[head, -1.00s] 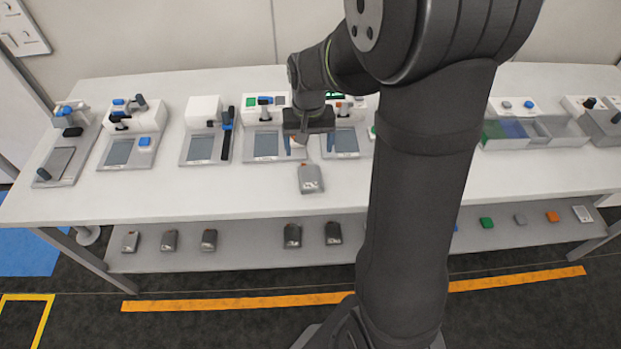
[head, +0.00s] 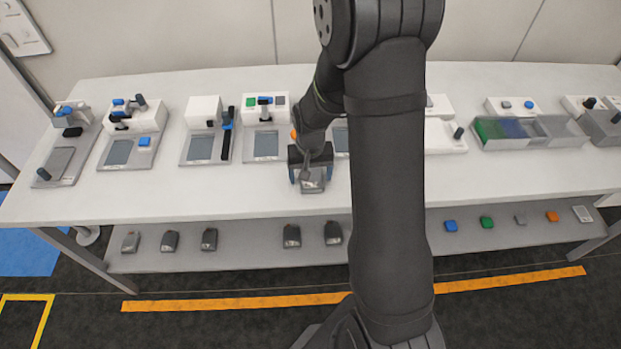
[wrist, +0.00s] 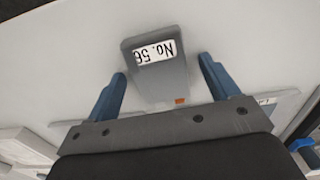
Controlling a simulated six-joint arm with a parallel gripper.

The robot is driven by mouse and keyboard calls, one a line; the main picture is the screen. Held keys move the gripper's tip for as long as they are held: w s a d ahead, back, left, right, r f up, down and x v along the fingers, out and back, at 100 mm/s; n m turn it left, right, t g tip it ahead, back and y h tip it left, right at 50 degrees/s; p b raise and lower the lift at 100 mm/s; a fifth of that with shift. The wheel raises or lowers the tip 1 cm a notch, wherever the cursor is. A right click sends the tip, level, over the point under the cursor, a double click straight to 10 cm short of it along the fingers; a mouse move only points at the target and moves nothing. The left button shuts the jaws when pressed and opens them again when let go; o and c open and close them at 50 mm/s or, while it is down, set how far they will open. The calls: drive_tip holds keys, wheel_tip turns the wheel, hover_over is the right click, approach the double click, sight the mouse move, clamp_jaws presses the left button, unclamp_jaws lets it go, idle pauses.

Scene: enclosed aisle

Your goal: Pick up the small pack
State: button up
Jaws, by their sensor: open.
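The small pack (head: 313,184) is a grey block lying on the white table top near its front edge. In the wrist view the pack (wrist: 158,80) shows a white label reading "No. 56" and a small orange mark at its near end. My gripper (head: 309,178) is over the pack, and its body hides the pack's far part in the head view. In the wrist view my gripper (wrist: 163,78) is open, with one blue finger on each side of the pack's near part. Gaps show between fingers and pack; I cannot tell the height.
Several device stations, such as this one with a screen (head: 266,146), stand along the back of the white table (head: 240,185). An open bin (head: 555,130) stands at the right. Several similar grey packs (head: 292,236) lie on the lower shelf. The table around the pack is clear.

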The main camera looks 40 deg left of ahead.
drive_tip(key=shift+c, duration=0.2)
drive_tip(key=c, duration=1.1)
drive_tip(key=shift+r, duration=0.2)
